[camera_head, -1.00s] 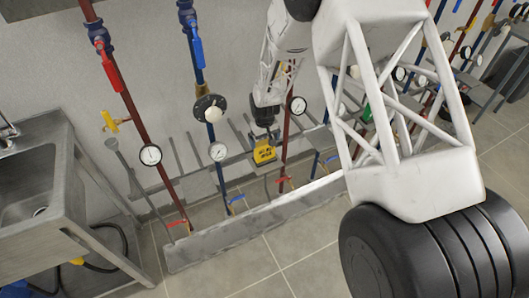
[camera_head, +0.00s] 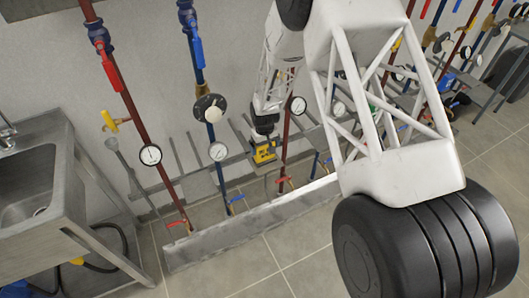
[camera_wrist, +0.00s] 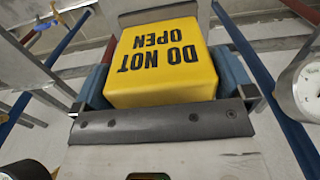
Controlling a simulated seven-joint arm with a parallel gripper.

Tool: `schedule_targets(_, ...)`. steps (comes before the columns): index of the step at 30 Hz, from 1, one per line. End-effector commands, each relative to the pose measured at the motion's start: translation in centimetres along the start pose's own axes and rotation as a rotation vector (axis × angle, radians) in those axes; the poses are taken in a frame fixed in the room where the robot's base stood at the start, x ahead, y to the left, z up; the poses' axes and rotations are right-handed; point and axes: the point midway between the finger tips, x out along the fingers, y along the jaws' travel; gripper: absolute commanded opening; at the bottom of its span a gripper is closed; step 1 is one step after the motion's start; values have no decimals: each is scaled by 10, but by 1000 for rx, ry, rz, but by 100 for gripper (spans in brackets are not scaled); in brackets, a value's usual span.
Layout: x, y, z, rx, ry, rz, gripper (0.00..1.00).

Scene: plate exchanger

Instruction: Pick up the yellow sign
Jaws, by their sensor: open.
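The yellow sign (camera_head: 264,155) is a small block by the pipes near the wall, in the middle of the head view. In the wrist view the sign (camera_wrist: 165,62) fills the middle and its "DO NOT OPEN" text appears upside down. My gripper (camera_head: 262,141) is right at the sign, with its blue finger pads (camera_wrist: 162,82) on the sign's left and right sides. The jaws are open around it. The pads look very close to the sides; whether they touch I cannot tell.
Red and blue pipes with gauges (camera_head: 218,151) and valve handles stand on both sides of the sign. A grey metal rail (camera_head: 220,237) runs low in front. A steel sink (camera_head: 40,190) is at the left. The tiled floor (camera_head: 270,270) in front is clear.

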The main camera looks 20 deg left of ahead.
Motion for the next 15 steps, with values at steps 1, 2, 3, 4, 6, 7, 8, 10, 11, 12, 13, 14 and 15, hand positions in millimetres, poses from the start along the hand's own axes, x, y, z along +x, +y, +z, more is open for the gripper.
schedule_targets(1,0,0,0,0,0,0,100)
schedule_targets(2,0,0,0,0,0,0,95)
schedule_targets(3,0,0,0,0,0,0,89)
schedule_targets(4,0,0,0,0,0,0,85)
schedule_targets(6,0,0,0,0,0,0,74)
schedule_targets(7,0,0,0,0,0,0,69)
schedule_targets(8,0,0,0,0,0,0,66)
schedule_targets(10,0,0,0,0,0,0,66)
schedule_targets(11,0,0,0,0,0,0,66)
schedule_targets(12,0,0,0,0,0,0,66)
schedule_targets(13,0,0,0,0,0,0,66)
schedule_targets(14,0,0,0,0,0,0,66)
schedule_targets(15,0,0,0,0,0,0,66)
